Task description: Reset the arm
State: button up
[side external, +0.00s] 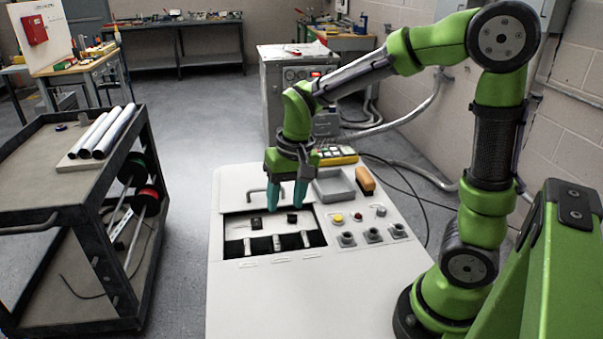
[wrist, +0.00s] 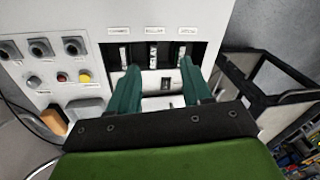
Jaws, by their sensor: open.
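My gripper (side external: 287,194) has two teal fingers pointing down over the recessed bay in the white bench top. The fingers stand apart with nothing seen between them. In the wrist view my gripper (wrist: 165,88) is open above the bay. The bay (side external: 318,213) holds a white panel with two small black parts (side external: 256,223) and a row of light upright pieces (side external: 277,243) in dark slots along the near side. Whether the fingertips touch anything in the bay cannot be told.
On the white bench (side external: 300,290) are a grey tray (side external: 333,186), an orange-brown block (side external: 365,179), a yellow button (side external: 338,218) and several grey sockets (side external: 372,235). A dark cart (side external: 60,222) with white rolls (side external: 100,135) stands left. A grey cabinet (side external: 275,100) stands behind.

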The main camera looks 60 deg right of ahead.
jog(key=s+a+r+n+t+y, duration=0.1)
jog(key=s+a+r+n+t, duration=0.1)
jog(key=s+r+t, duration=0.5)
jog(key=m+g+h, duration=0.2)
jog(key=m+g, duration=0.3)
jog(key=g, duration=0.3)
send_over(276, 239)
notch_tip(276, 239, down, 10)
notch_tip(276, 239, down, 17)
jog(key=shift+r, duration=0.2)
grip_shut()
